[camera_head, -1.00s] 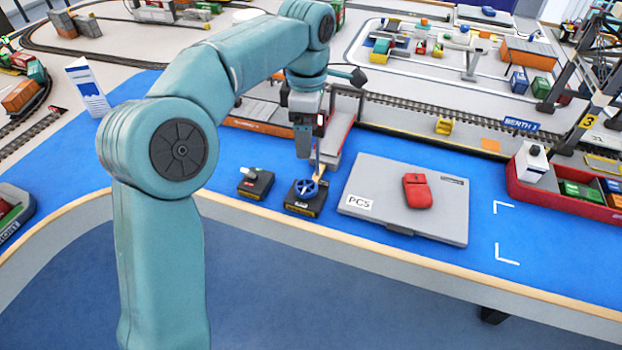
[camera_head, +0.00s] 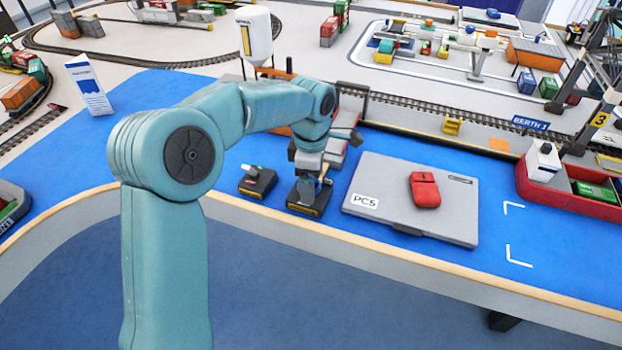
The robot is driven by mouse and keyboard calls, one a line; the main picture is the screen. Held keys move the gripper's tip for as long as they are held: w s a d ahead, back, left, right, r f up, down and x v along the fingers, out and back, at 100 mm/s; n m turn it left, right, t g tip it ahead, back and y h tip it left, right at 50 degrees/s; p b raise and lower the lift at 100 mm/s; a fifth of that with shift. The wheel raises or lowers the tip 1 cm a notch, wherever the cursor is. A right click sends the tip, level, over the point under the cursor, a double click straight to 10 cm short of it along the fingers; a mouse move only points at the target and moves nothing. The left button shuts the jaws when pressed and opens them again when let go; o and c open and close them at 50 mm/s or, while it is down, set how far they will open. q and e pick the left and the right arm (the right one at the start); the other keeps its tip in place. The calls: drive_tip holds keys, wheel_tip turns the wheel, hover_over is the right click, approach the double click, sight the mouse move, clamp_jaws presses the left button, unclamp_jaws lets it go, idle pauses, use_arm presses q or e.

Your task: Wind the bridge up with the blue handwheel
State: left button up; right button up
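The blue handwheel (camera_head: 323,183) sits on top of a black box (camera_head: 304,206) near the front edge of the blue surface. My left gripper (camera_head: 309,184) points down right at the handwheel and covers most of it. Its fingers overlap the wheel, and I cannot tell whether they are open, shut or gripping it. Behind the arm, part of a grey deck with red sides (camera_head: 350,122) shows, which looks like the bridge. Most of it is hidden by my arm. My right gripper is not in view.
A second black box (camera_head: 257,182) with a lever stands just left. A white silo (camera_head: 254,36) and railway track (camera_head: 420,108) are behind.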

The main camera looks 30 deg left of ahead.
use_arm(q)
drive_tip(key=c, duration=1.1)
drive_tip(key=shift+o, duration=0.2)
drive_tip(key=shift+r+m, duration=0.1)
drive_tip(key=shift+m, duration=0.2)
